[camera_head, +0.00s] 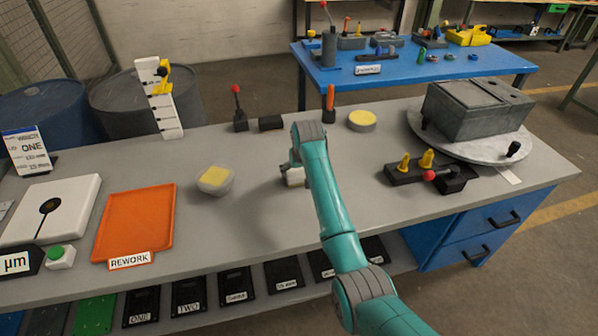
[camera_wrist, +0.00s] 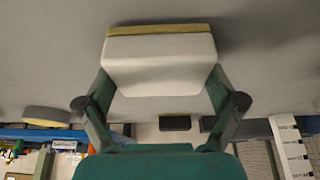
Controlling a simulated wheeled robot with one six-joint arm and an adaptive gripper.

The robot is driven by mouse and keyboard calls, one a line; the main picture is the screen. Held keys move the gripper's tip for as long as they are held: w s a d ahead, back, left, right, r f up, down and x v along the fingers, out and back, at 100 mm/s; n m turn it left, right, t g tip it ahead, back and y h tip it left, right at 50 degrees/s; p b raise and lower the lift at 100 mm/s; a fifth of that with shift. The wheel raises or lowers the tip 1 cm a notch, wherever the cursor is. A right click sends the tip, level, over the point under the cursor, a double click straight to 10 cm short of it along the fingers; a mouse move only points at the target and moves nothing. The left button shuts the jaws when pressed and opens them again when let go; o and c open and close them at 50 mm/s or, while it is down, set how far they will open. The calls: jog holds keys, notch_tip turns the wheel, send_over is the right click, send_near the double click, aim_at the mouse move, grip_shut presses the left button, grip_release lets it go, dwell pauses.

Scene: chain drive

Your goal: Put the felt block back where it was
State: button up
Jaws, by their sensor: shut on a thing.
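The felt block is a pale, off-white block with a thin yellow layer along one face. It fills the upper middle of the wrist view (camera_wrist: 160,65), with a finger at each side. In the head view only a small pale part of it (camera_head: 296,178) shows beside my arm. My gripper (camera_wrist: 160,88) is shut on it. My arm hides most of the gripper in the head view (camera_head: 289,170). I cannot tell whether the block touches the grey bench or hangs just above it.
A cream, rounded block with a yellow top (camera_head: 215,180) stands to the left. A round yellow-topped tin (camera_head: 362,120) and an orange-handled tool (camera_head: 330,103) stand behind. An orange rework tray (camera_head: 136,222) lies left. A peg fixture (camera_head: 430,173) and grey box (camera_head: 476,108) are right. Bench between is clear.

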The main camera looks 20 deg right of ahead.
jog(key=shift+f, duration=0.25)
jog(key=shift+f, duration=0.15)
jog(key=o, duration=0.7)
jog(key=shift+r, duration=0.4)
jog(key=v, duration=1.1)
jog(key=shift+s+r, duration=0.2)
jog(key=shift+s, duration=0.05)
